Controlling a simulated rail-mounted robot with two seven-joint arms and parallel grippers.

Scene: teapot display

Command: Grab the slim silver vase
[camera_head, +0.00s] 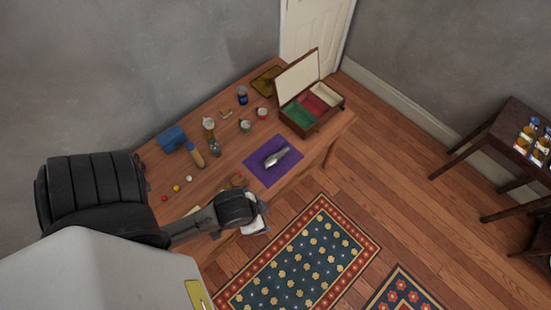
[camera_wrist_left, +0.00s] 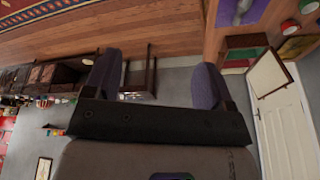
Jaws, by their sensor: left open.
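The slim silver vase (camera_head: 276,157) lies on its side on a purple mat (camera_head: 259,172) on the wooden table. In the left wrist view, part of the vase (camera_wrist_left: 242,10) shows at the top edge, on the purple mat (camera_wrist_left: 258,8). My left arm comes in from the left over the table's near part, its hand apart from the vase and nearer the camera. My left gripper (camera_wrist_left: 154,78) is open, with its two dark fingers wide apart and nothing between them. My right gripper is in neither view.
An open box (camera_head: 310,108) with coloured compartments stands at the table's right end. Cups, a blue block (camera_head: 171,138), a brown-handled item (camera_head: 195,154) and small balls lie behind and left of the mat. A patterned rug (camera_head: 300,262) covers the floor in front.

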